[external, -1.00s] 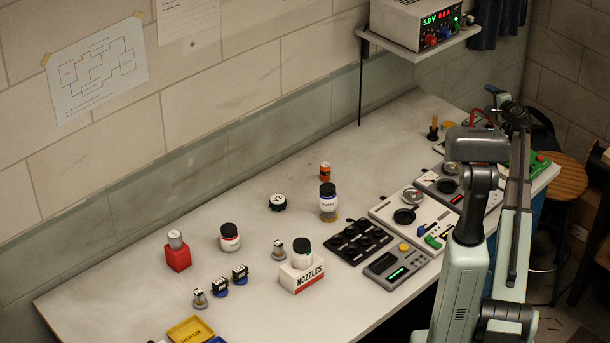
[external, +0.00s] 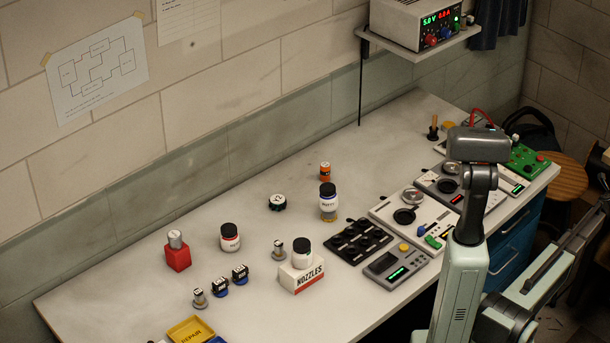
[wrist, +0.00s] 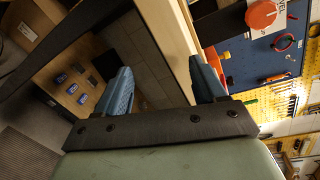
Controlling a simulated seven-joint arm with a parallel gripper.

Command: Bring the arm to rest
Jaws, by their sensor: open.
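My gripper (wrist: 160,85) shows in the wrist view with its two blue ridged fingers spread wide apart and nothing between them. Beyond the fingers are the floor and a pale wooden edge. In the external view my arm stands at the right, in front of the bench, with its forearm reaching out past the right frame side. My gripper is out of that picture. The white bench top (external: 130,285) carries the parts and devices, and no part of my gripper shows over it.
On the bench stand a red block (external: 177,258), a nozzles box (external: 301,275), a jar (external: 328,205), a black tray (external: 358,240) and a yellow repair tray (external: 190,330). A wooden stool (external: 568,180) is at the right. The wrist view shows a blue pegboard (wrist: 265,60).

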